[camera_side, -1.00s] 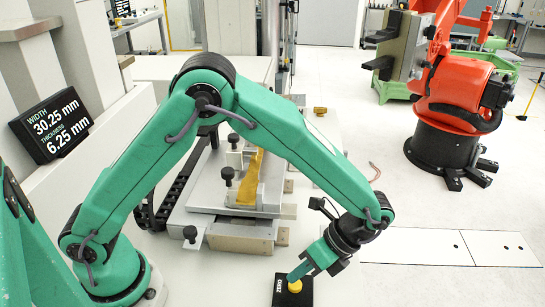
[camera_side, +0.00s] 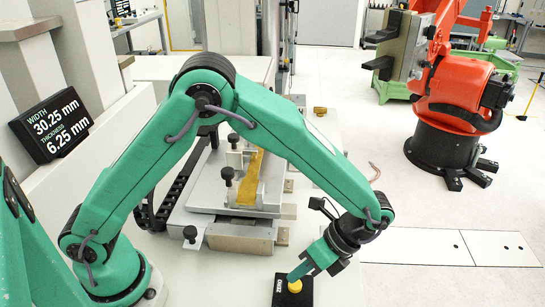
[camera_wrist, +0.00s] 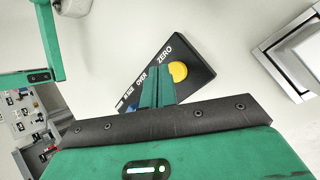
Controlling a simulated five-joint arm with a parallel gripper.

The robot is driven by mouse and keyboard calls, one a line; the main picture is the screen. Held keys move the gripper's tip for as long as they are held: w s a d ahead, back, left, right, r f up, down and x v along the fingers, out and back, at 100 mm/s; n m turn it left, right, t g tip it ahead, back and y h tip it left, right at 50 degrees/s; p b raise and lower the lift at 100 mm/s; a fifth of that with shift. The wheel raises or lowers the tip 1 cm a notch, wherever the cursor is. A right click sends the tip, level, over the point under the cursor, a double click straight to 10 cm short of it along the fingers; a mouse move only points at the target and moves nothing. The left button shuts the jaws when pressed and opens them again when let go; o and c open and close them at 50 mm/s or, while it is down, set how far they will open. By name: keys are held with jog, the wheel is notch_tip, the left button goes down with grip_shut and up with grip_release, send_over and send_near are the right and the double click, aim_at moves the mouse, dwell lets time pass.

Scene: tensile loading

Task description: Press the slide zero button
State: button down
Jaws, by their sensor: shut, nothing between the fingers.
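A small black button box (camera_side: 284,299) lies on the light bench at the bottom of the side view. It carries white lettering and a round yellow button (camera_side: 295,286). In the wrist view the box (camera_wrist: 205,72) shows the word ZERO beside the yellow button (camera_wrist: 178,72); a blue patch (camera_wrist: 134,103) is partly hidden behind my gripper. My gripper (camera_side: 291,277) is shut and empty, pointing down at the box. Its tips (camera_wrist: 155,69) overlap the box just left of the yellow button in the wrist view. I cannot tell whether they touch it.
A metal measuring fixture (camera_side: 240,236) with a yellow specimen (camera_side: 250,180) stands behind the box. A display (camera_side: 52,124) on the left reads width 30.25 mm and thickness 6.25 mm. An orange robot (camera_side: 448,110) stands far right. The bench around the box is clear.

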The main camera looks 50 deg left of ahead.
aim_at(298, 283)
jog(key=shift+f, duration=0.95)
dwell(1.7)
jog(key=shift+r, duration=0.95)
jog(key=shift+r, duration=0.15)
jog(key=shift+r, duration=2.4)
jog(key=shift+a, duration=0.1)
